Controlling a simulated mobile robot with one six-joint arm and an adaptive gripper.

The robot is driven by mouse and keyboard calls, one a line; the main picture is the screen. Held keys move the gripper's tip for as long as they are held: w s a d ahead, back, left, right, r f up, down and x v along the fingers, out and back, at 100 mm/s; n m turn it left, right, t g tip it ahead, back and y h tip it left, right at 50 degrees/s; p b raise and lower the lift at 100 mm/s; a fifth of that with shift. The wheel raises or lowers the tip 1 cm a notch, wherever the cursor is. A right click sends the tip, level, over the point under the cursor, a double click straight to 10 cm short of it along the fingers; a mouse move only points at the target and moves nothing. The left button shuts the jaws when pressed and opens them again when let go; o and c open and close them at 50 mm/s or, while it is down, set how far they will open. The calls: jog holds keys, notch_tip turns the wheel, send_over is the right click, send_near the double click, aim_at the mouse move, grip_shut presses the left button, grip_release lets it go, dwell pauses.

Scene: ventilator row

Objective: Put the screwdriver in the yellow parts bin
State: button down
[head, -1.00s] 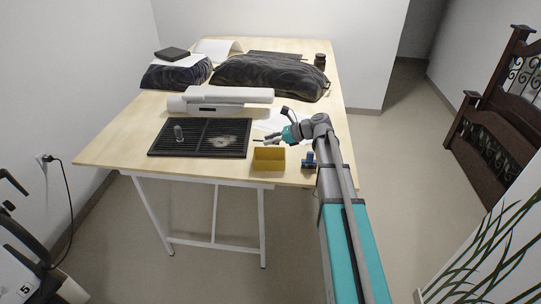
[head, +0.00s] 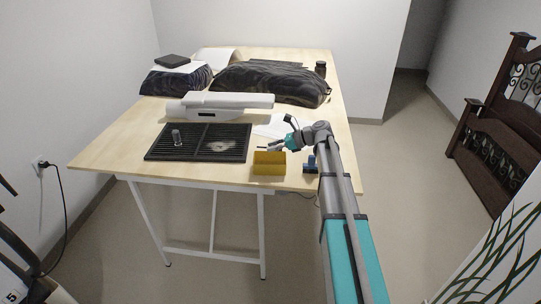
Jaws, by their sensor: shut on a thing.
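The yellow parts bin (head: 269,169) stands near the front edge of the wooden table, with its open top facing up. My gripper (head: 274,148) is just above and behind the bin's back rim, pointing left. It is shut on a thin dark thing that sticks out to the left of its fingers, apparently the screwdriver (head: 262,148). The thing is small in this view, and the fingers hide most of it. I cannot tell whether it is over the bin's opening or behind it.
A blue device (head: 310,165) stands right of the bin, close to my arm. A long white unit (head: 225,105) and dark bags (head: 270,82) lie farther back.

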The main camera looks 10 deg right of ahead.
jog(key=shift+f, duration=0.1)
jog(key=shift+w+d+f+b, duration=0.2)
jog(key=shift+w+f+b, duration=0.2)
jog(key=shift+f+b, duration=1.55)
jog(key=shift+b, duration=0.05)
jog(key=shift+f+b, duration=0.6)
jog(key=c, duration=0.5)
grip_release()
jog(key=shift+r, duration=0.15)
